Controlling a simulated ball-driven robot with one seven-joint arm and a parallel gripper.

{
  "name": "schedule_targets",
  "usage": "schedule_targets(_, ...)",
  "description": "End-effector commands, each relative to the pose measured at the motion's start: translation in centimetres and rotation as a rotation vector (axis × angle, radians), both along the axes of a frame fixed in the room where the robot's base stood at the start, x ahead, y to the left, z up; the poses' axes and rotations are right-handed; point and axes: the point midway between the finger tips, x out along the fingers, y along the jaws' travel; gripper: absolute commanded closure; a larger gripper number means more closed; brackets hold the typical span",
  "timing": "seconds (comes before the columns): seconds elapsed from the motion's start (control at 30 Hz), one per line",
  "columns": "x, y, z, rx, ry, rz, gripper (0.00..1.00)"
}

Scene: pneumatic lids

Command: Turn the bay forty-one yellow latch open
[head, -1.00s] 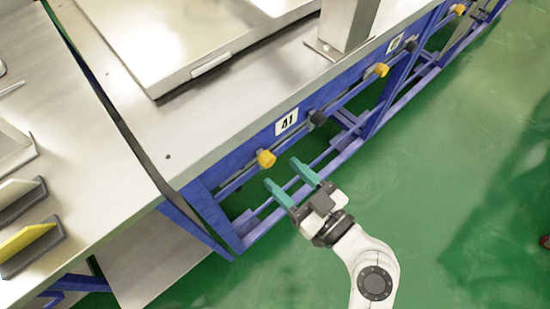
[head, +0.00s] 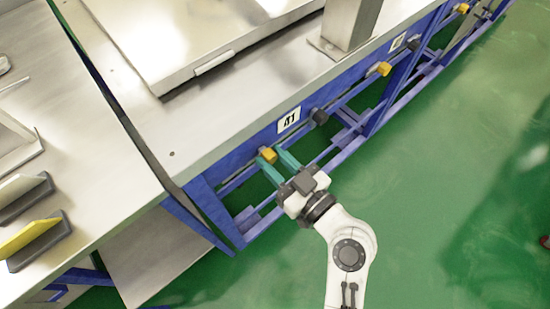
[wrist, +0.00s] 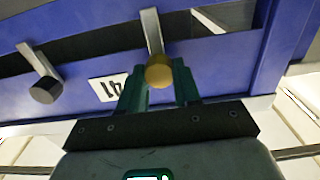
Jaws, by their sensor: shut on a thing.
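The yellow latch (head: 268,155) of bay forty-one is on the blue front rail, left of the white "41" label (head: 288,120). In the wrist view the yellow latch knob (wrist: 158,72) sits between the teal fingers, with a grey metal lever (wrist: 151,30) running away from it. My gripper (head: 276,160) has its teal fingers on both sides of the knob and is shut on it. In the wrist view my gripper (wrist: 160,85) hides part of the rail behind. The exact contact of the fingertips is partly hidden.
A black knob (head: 319,116) is right of the label, also in the wrist view (wrist: 46,90). Another yellow latch (head: 383,69) is farther along. The steel bench top (head: 225,105) overhangs the rail. Blue lower bars (head: 345,150) run below; green floor (head: 450,200) is open at right.

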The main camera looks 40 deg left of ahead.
Motion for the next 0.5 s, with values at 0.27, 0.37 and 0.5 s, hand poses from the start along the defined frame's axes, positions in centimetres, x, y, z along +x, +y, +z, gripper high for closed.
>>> schedule_targets(0.27,0.02,-0.02,0.0,0.0,0.0,-0.001,0.98)
schedule_targets(0.37,0.03,-0.03,0.0,0.0,0.002,-0.001,0.98)
schedule_targets(0.5,0.05,-0.03,0.0,0.002,0.024,-0.001,0.98)
